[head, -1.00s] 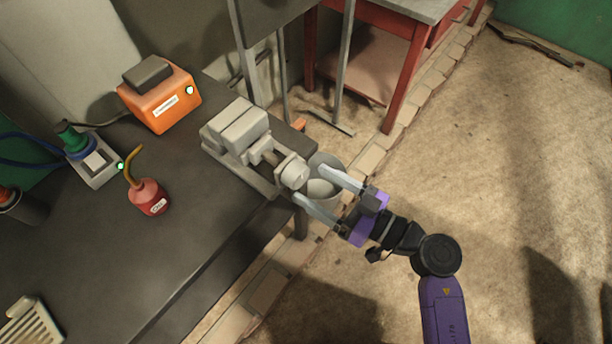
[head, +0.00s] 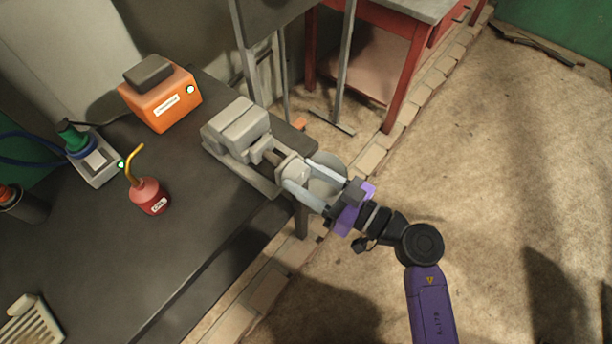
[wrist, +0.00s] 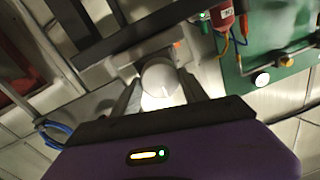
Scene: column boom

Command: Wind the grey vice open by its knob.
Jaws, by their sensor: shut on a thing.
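The grey vice (head: 238,124) sits at the right edge of the dark bench, with its knob end facing my arm. Its round pale knob (head: 293,170) shows partly behind my fingers. In the wrist view the knob (wrist: 159,79) appears as a pale disc with a light mark near its lower edge. My gripper (head: 305,178) reaches in from the lower right and is shut on the knob, one finger on each side. The gap between the vice's jaws is hard to make out from here.
On the dark bench (head: 110,265) stand a red oil can (head: 149,196), an orange box (head: 160,100) with a green light, and a grey switch box (head: 97,166). A pale bucket (head: 328,178) stands below the bench edge behind my fingers. A red table (head: 400,60) is at the back.

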